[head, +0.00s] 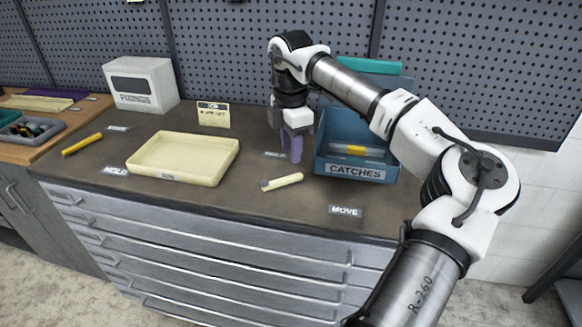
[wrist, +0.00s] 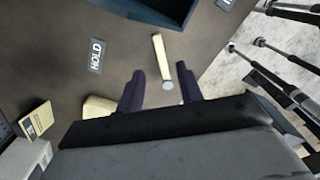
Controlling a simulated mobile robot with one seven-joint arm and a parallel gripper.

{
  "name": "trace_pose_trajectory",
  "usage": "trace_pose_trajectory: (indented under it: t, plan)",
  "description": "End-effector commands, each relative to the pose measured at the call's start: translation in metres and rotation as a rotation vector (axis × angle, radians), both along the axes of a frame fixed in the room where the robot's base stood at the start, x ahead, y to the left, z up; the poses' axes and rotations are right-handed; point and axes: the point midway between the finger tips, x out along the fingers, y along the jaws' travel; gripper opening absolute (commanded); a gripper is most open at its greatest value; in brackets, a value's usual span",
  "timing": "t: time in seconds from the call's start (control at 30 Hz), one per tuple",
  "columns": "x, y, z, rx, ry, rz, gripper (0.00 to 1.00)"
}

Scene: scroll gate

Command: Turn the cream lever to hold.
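The cream lever (head: 282,181) lies flat on the brown worktop, its grey round end at the left and its bar pointing right. In the wrist view the lever (wrist: 159,56) lies ahead of the fingertips, with the grey end nearest them. A HOLD label (wrist: 96,54) sits to the lever's left there; in the head view a small label (head: 275,154) lies behind it. A MOVE label (head: 346,211) is at front right. The lever's bar points between the two labels. My gripper (head: 291,150) is above the worktop behind the lever, its purple fingers (wrist: 160,88) apart and empty.
A blue CATCHES bin (head: 356,172) stands close to the right of my gripper. A cream tray (head: 183,178) lies to the left, with a card (head: 213,115) and a white box (head: 140,84) behind. A yellow marker (head: 82,144) lies farther left.

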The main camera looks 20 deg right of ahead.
Motion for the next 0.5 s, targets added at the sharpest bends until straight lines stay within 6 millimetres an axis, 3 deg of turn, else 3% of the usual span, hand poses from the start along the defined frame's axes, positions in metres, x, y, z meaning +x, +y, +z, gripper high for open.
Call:
trace_pose_trajectory:
  t: [0.23,0.5]
  plan:
    - [0.000,0.000,0.047,-0.002,-0.001,-0.001,0.36]
    - [0.000,0.000,0.064,0.001,0.000,0.001,0.36]
